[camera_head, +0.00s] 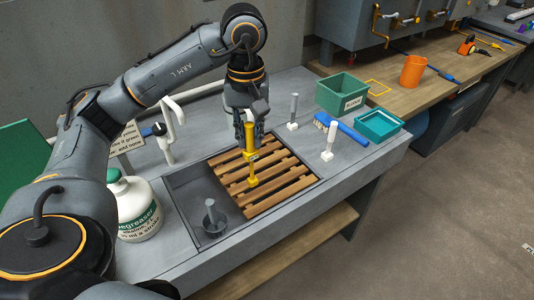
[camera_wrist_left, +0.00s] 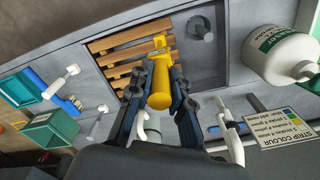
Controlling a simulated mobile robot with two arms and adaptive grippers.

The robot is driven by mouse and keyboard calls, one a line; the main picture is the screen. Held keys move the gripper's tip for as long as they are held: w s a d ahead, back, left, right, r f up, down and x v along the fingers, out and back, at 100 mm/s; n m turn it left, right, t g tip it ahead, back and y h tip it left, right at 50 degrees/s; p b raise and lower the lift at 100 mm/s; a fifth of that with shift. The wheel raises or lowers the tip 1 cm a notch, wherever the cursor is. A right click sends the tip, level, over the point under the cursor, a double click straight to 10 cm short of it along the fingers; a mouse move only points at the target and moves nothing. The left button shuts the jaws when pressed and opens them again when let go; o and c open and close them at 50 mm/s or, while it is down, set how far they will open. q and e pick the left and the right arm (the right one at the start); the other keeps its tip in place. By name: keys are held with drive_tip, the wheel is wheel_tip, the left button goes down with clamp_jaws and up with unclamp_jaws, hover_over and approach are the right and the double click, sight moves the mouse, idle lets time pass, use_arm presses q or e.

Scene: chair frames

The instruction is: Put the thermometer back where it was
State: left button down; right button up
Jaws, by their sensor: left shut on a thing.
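My left gripper (camera_head: 250,122) is shut on a yellow stick-like thing (camera_head: 250,160), which I take to be the thermometer. It stands about upright, with a small foot at its lower end. The foot is over the wooden slatted rack (camera_head: 282,180); I cannot tell whether it touches. In the left wrist view the yellow thing (camera_wrist_left: 160,82) is between the two fingers of my left gripper (camera_wrist_left: 158,100), and its far end shows against the slats (camera_wrist_left: 115,45). My right gripper is not in view.
The sink basin (camera_head: 185,186) beside the rack holds a grey upright piece (camera_head: 211,215). Around it are a degreaser jug (camera_head: 138,210), a white tap (camera_head: 172,120), two grey-topped white posts (camera_head: 328,142), a blue brush (camera_head: 345,130), a green bin (camera_head: 343,92) and a teal tray (camera_head: 378,125).

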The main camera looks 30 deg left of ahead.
use_arm(q)
drive_tip(key=w+a+f+p, duration=0.1)
drive_tip(key=w+f+p, duration=0.3)
drive_tip(key=w+f, duration=0.4)
wheel_tip(320, 180, down, 3)
drive_tip(key=shift+w+a+r, duration=0.15)
drive_tip(key=shift+w+a, duration=0.2)
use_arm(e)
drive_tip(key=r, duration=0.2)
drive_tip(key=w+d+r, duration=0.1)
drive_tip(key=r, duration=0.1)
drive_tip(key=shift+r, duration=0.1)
use_arm(q)
drive_tip(key=shift+f, duration=0.2)
drive_tip(key=c, duration=1.2)
unclamp_jaws()
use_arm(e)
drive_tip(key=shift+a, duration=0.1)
use_arm(q)
drive_tip(key=shift+r, duration=0.2)
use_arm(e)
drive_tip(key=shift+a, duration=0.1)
